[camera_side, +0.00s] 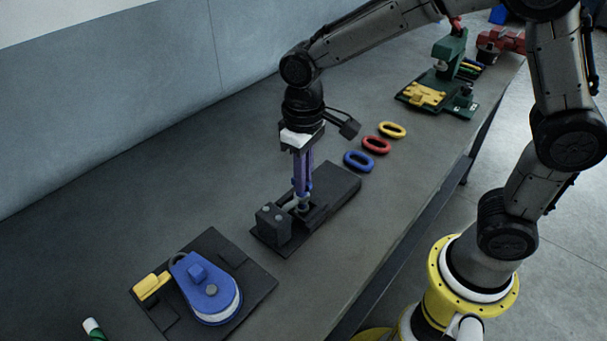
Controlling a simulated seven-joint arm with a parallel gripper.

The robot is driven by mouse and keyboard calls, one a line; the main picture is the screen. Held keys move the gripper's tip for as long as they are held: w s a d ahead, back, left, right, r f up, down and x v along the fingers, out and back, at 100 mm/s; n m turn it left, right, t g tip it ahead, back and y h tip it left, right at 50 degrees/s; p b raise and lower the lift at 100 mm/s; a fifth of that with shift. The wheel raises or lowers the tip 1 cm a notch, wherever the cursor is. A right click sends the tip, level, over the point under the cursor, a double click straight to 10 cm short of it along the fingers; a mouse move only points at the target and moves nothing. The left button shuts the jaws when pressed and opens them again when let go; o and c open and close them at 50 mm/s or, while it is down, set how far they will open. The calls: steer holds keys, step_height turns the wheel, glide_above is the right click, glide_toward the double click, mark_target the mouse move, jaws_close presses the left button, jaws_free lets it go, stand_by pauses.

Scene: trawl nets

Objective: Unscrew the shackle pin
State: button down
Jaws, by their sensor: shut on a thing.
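My gripper (303,186) points straight down over a dark fixture (338,193) in the middle of the bench. Its long purple-blue fingers are shut on a small part at the fixture, where the shackle pin appears to be. The fingers cover most of that part, so its shape and how far it is threaded in cannot be told. A pale, small piece (304,204) shows just below the fingertips. A dark block (272,226) with light round studs stands on the fixture just left of the fingertips.
A blue pulley block (207,287) with a yellow piece (152,285) lies on a dark board at front left. Blue (358,161), red (376,145) and yellow (392,130) links lie behind the fixture. A green press-like device (450,52) stands at the back. Bare bench lies left.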

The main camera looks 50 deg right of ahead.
steer(key=n, duration=0.4)
steer(key=shift+n, duration=0.3)
steer(key=c, duration=0.9)
jaws_free()
steer(key=shift+r, duration=0.1)
step_height(320, 180, up, 14)
steer(key=shift+d+f, duration=0.1)
steer(key=shift+f, duration=0.1)
